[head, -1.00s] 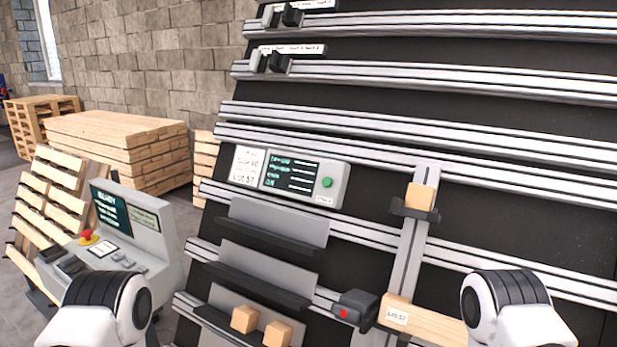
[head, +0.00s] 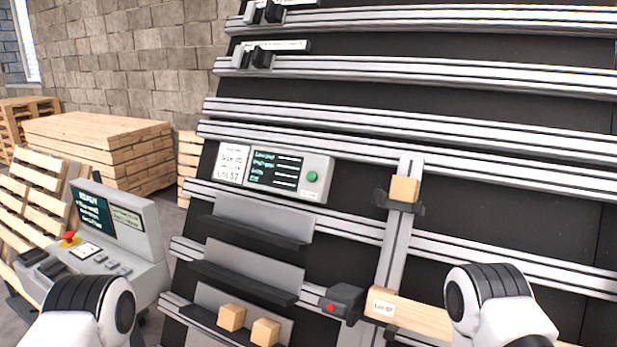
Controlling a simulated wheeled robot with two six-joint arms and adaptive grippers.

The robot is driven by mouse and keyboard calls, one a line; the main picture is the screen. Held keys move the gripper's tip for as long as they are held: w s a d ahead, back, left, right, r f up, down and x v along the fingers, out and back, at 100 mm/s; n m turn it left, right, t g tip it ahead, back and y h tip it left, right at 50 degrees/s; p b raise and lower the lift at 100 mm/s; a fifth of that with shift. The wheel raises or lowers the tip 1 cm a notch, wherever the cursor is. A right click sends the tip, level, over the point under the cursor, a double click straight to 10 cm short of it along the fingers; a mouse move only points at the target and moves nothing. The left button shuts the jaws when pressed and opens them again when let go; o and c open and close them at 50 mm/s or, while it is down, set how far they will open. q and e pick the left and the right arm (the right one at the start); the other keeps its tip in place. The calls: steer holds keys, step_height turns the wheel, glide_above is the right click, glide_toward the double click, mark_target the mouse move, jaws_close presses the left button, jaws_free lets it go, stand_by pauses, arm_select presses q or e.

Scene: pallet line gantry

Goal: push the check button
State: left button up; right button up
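The check button is most likely the round green button (head: 312,176) on the right side of a grey panel (head: 319,165) fixed to the rail wall. The panel has a dark screen with green text and a white paper label. The small label under the button is too small to read. Nothing touches the button. Parts of my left arm show at the bottom left and of my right arm at the bottom right, both below the panel. Neither gripper's fingers are in the picture.
A console (head: 130,240) with a screen and a red emergency knob (head: 69,239) stands at left. Grey shelves (head: 260,222) hold wooden blocks (head: 232,317) below the panel. A dark device with a red button (head: 330,307) sits by a wooden beam (head: 425,318). Pallets (head: 95,150) stand behind.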

stand_by(0.3)
jaws_close()
stand_by(1.1)
